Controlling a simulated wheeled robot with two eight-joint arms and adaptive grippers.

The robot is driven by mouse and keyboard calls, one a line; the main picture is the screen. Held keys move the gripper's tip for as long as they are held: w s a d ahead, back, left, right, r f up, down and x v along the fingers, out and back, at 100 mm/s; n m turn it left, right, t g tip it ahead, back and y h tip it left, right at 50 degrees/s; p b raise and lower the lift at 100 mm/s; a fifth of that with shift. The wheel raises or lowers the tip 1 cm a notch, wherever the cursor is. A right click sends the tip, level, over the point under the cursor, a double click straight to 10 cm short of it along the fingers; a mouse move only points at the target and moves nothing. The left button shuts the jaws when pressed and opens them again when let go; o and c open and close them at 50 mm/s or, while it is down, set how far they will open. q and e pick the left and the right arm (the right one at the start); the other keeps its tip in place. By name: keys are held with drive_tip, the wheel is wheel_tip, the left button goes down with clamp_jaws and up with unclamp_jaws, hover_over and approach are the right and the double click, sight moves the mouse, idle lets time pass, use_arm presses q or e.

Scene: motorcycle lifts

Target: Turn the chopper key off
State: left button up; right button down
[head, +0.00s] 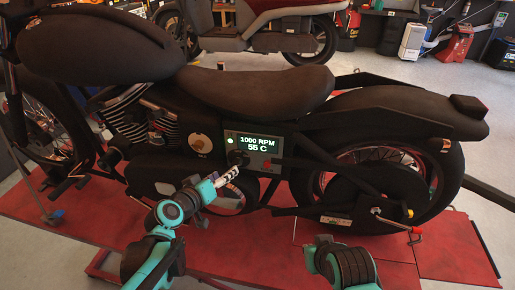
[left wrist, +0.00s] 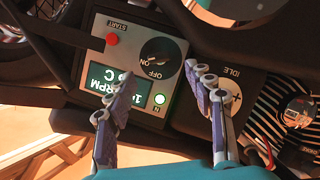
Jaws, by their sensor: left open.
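The black chopper (head: 265,90) stands with a control panel (head: 263,169) on its side. The panel display (head: 258,144) reads 1000 RPM and 55 C, and a green lamp is lit. The dark round key switch (head: 237,158) sits below the lamp; it also shows in the left wrist view (left wrist: 157,52), with ON and OFF labels at its edge. Its exact pointing is hard to read. My left gripper (head: 231,173) is open and empty in front of the panel. In the left wrist view its fingertips (left wrist: 158,77) are apart, either side of the key's line. My right gripper is not visible.
A red START button (left wrist: 112,39) and an IDLE plate (left wrist: 232,95) flank the key switch. The chopper stands on a red lift (head: 90,225). A second motorcycle (head: 265,25) is behind. A red-tipped lever (head: 398,224) sticks out near the rear wheel.

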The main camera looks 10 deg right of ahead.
sight(237, 163)
use_arm(q)
drive_tip(key=b+x, duration=0.1)
drive_tip(key=x, duration=0.7)
drive_tip(key=shift+r, duration=0.15)
drive_tip(key=c, duration=1.1)
